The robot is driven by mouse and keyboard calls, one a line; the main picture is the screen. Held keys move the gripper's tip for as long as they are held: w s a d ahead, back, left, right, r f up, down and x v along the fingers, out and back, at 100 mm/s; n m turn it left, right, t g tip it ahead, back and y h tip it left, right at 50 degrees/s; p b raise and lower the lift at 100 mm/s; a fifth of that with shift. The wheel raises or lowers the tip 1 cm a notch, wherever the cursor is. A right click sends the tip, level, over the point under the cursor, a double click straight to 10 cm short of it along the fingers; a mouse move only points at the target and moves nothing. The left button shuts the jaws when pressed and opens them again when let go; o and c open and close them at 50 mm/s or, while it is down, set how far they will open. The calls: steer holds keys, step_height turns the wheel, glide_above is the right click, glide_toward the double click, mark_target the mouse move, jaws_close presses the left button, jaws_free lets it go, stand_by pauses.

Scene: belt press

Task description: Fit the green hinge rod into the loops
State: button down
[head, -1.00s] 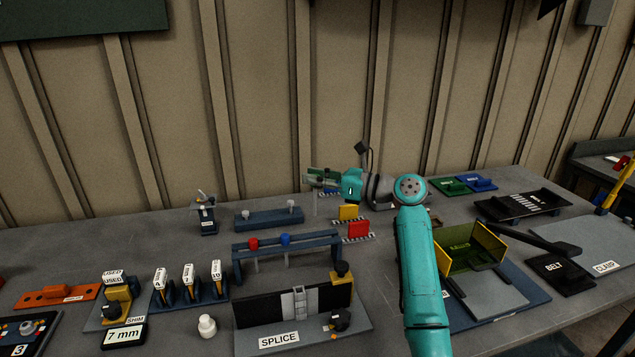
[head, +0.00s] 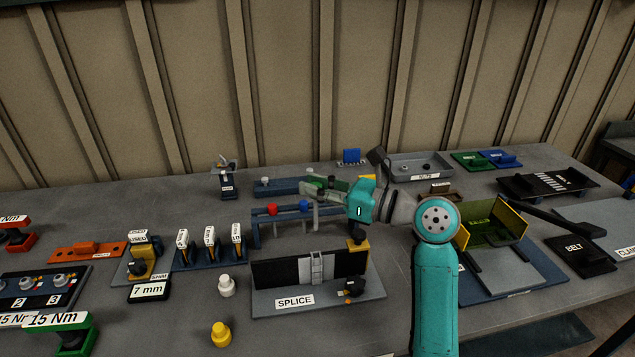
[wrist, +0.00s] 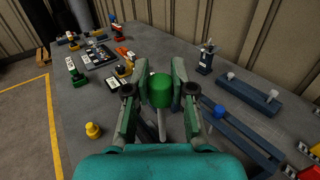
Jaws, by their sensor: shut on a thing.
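My gripper (head: 316,187) is shut on the green hinge rod. In the wrist view the rod's green head (wrist: 161,90) sits between the fingers, with its thin grey shank (wrist: 162,124) hanging below. The gripper is above the right part of the blue rod rack, behind the splice stand (head: 318,297). The stand bears a black belt (head: 279,273) with a grey metal loop strip (head: 317,268) at its middle. The gripper and rod are apart from the loops. The loop openings are too small to make out.
The rack holds a red rod (head: 273,209) and a blue rod (head: 303,206). A yellow-and-black piece (head: 357,249) stands at the stand's right end, and a black knob (head: 352,287) at its front right. White (head: 226,287) and yellow (head: 221,334) bottles stand to the left.

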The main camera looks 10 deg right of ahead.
mark_target(317, 228)
steer(key=shift+f, duration=0.1)
steer(key=shift+f, duration=3.25)
steer(key=shift+f, duration=2.15)
steer(key=shift+f, duration=2.05)
steer(key=shift+f, duration=0.85)
